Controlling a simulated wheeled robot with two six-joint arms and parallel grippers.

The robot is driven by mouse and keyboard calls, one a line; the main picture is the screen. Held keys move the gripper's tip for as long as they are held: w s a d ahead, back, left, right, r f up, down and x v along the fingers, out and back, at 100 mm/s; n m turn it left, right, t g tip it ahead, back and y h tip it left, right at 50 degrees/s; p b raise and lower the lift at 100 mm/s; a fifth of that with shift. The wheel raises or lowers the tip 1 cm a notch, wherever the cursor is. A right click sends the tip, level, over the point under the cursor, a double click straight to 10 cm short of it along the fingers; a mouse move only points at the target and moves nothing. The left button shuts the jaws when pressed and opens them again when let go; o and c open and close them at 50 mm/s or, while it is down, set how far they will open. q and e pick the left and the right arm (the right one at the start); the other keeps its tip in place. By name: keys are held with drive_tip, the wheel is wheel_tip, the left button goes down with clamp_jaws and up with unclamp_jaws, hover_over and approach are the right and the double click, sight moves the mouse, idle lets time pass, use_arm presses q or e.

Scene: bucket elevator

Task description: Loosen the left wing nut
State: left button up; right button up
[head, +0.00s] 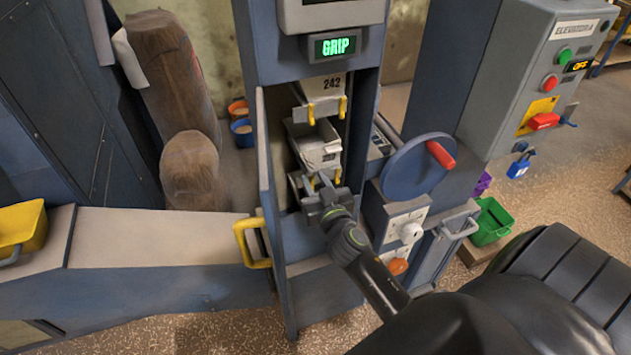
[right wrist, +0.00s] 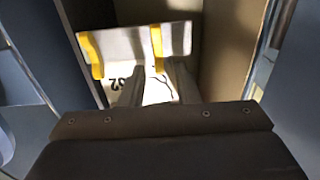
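In the right wrist view the bucket (right wrist: 123,45) shows with upside-down digits and two yellow pieces, one at left (right wrist: 90,54) and one at right (right wrist: 157,47). The gripper's fingers (right wrist: 156,80) are apart, with the lower end of the right yellow piece between them in the picture. Contact cannot be told. My left gripper is out of view.
A bucket marked 242 (head: 323,86) hangs above, under a lit GRIP display (head: 335,46). The open door with a yellow handle (head: 250,243) stands left of my arm. A blue handwheel (head: 415,168) and grey control box (head: 545,85) reading OFF are at right.

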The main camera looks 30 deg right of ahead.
sight(301, 182)
clamp_jaws()
drive_tip(key=shift+n, duration=0.4)
drive_tip(key=n, duration=0.2)
drive_tip(key=shift+w+a+n, duration=0.1)
drive_tip(key=shift+a+n, duration=0.25)
drive_tip(key=shift+n, duration=0.05)
drive_tip(key=n, duration=0.4)
drive_tip(key=a+f+n, duration=0.1)
drive_tip(key=n, duration=0.4)
drive_tip(key=f+n, duration=0.1)
drive_tip(key=n, duration=0.3)
drive_tip(key=shift+w+a+f+n+b, duration=0.15)
drive_tip(key=shift+a+n+b, duration=0.2)
drive_tip(key=shift+n, duration=0.05)
drive_tip(key=shift+o, duration=0.5)
unclamp_jaws()
